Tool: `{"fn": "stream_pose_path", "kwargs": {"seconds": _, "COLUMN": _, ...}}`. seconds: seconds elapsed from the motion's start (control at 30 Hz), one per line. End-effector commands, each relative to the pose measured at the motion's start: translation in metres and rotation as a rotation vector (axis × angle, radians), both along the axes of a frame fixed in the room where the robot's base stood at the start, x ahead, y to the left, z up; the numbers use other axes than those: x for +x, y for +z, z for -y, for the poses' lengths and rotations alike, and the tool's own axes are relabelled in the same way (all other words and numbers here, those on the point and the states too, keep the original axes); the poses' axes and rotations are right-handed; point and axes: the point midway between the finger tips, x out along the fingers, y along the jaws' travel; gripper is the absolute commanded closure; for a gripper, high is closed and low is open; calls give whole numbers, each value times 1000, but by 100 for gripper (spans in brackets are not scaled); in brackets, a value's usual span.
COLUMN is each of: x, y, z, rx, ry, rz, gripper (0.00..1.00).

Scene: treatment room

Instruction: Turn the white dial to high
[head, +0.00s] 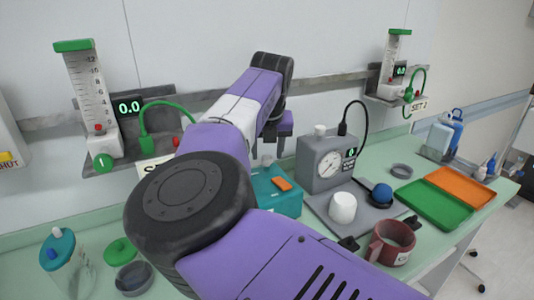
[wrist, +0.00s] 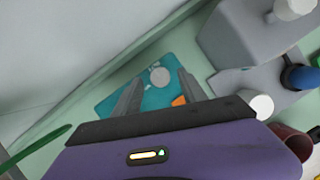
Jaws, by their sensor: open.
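The white dial (wrist: 159,75) is a round, pale knob on top of a teal box (wrist: 153,98), seen between my fingers in the wrist view. Small marks beside it are too blurred to read. In the head view the teal box (head: 288,204) stands on the counter, left of a grey gauge unit, partly behind my arm; I cannot clearly make out the dial there. My gripper (head: 276,143) is open and points down above the box. In the wrist view its two fingers (wrist: 160,80) lie either side of the dial, with no contact visible.
An orange piece (head: 283,184) sits on the box. Flowmeters (head: 86,100) hang on the wall. Green (head: 433,206) and orange (head: 461,186) trays lie right.

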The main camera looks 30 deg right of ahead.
Motion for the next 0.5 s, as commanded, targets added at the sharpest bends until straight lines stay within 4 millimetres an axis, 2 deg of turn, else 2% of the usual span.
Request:
{"fn": "stream_pose_path", "kwargs": {"seconds": 0.17, "x": 4, "y": -12, "z": 2, "rx": -1, "ry": 0, "rz": 0, "gripper": 51}}
{"fn": "stream_pose_path", "kwargs": {"seconds": 0.43, "x": 5, "y": -14, "z": 2, "rx": -1, "ry": -1, "rz": 1, "gripper": 51}}
{"fn": "stream_pose_path", "kwargs": {"seconds": 0.47, "x": 5, "y": -14, "z": 2, "rx": -1, "ry": -1, "rz": 1, "gripper": 53}}
{"fn": "stream_pose_path", "kwargs": {"seconds": 0.5, "x": 5, "y": -14, "z": 2, "rx": -1, "ry": -1, "rz": 1, "gripper": 60}}
